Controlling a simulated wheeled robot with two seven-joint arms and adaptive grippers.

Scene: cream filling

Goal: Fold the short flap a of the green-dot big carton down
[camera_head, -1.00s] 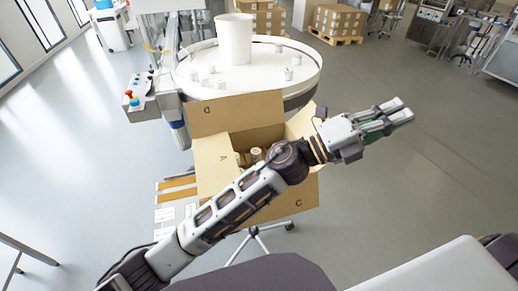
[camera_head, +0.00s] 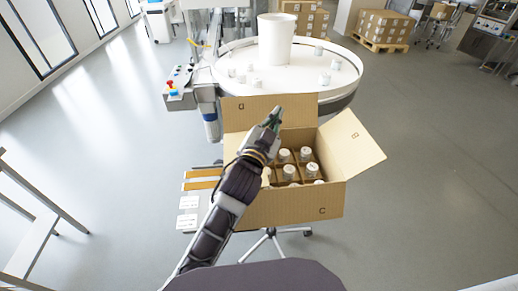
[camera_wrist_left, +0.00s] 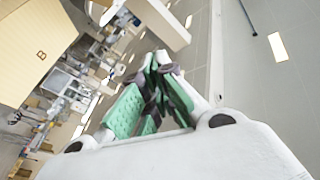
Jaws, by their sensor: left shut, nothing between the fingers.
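The big carton (camera_head: 300,208) stands open with several white-capped bottles (camera_head: 289,172) inside. No green dot shows. Its back flap D (camera_head: 295,108) stands up, its right flap B (camera_head: 352,143) leans outward, and its front flap C (camera_head: 322,211) hangs down. Flap A, on the left side, is mostly hidden behind my left arm. My left gripper (camera_head: 275,115) is shut and empty, above the carton's back left part in front of flap D. I cannot tell whether it touches a flap. In the left wrist view its green-padded fingers (camera_wrist_left: 158,62) are together, and flap B (camera_wrist_left: 38,52) shows at upper left.
A round white table (camera_head: 345,80) with a white bucket (camera_head: 277,40) and several small bottles stands behind the carton. A control box with buttons (camera_head: 178,88) is at its left. Open floor lies to the right.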

